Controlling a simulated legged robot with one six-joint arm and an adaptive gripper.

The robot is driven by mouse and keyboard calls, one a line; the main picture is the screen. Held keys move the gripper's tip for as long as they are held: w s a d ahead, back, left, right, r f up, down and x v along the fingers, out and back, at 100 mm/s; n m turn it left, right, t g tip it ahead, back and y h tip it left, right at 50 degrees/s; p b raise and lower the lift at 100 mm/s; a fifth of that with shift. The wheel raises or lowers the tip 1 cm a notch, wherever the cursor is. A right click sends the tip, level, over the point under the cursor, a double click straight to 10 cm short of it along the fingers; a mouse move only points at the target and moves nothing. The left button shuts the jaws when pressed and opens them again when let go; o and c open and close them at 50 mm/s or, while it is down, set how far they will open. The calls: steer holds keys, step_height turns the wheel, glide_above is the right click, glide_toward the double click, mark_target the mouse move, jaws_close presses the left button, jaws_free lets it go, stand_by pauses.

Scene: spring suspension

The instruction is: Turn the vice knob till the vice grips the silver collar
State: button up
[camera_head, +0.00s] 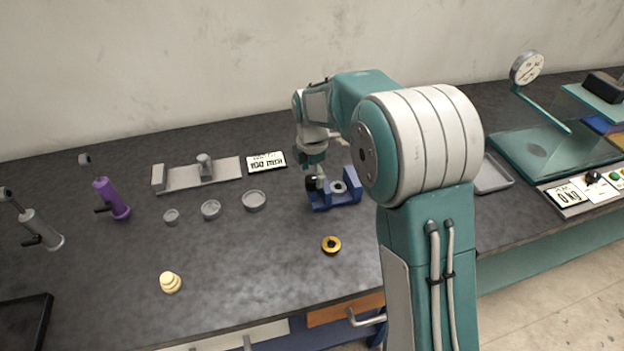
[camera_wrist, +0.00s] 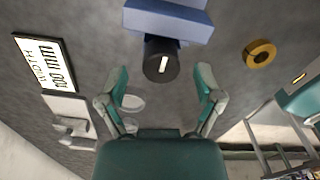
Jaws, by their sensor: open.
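The blue vice (camera_head: 335,204) stands on the dark bench below my forearm. The silver collar (camera_head: 339,192) sits in it between the jaws; whether both jaws touch it is too small to tell. The black vice knob (camera_head: 312,183) is on the vice's left side, partly behind my gripper (camera_head: 317,174). In the wrist view the knob (camera_wrist: 161,66) shows end-on with a white mark, in front of the blue vice body (camera_wrist: 170,24). My gripper (camera_wrist: 161,80) is open, one finger to each side of the knob, with visible gaps. The collar is hidden in the wrist view.
A gold collar (camera_head: 331,252) lies in front of the vice. Several shallow grey dishes (camera_head: 254,201) and a width display (camera_head: 266,162) are to the left, by a grey measuring slide (camera_head: 183,178). A grey tray (camera_head: 493,176) lies to the right.

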steer(key=shift+f, duration=1.1)
steer(key=c, duration=1.2)
steer(key=shift+o, duration=0.2)
steer(key=shift+m, duration=2.9)
steer(key=o, duration=1.2)
steer(key=shift+c, duration=0.2)
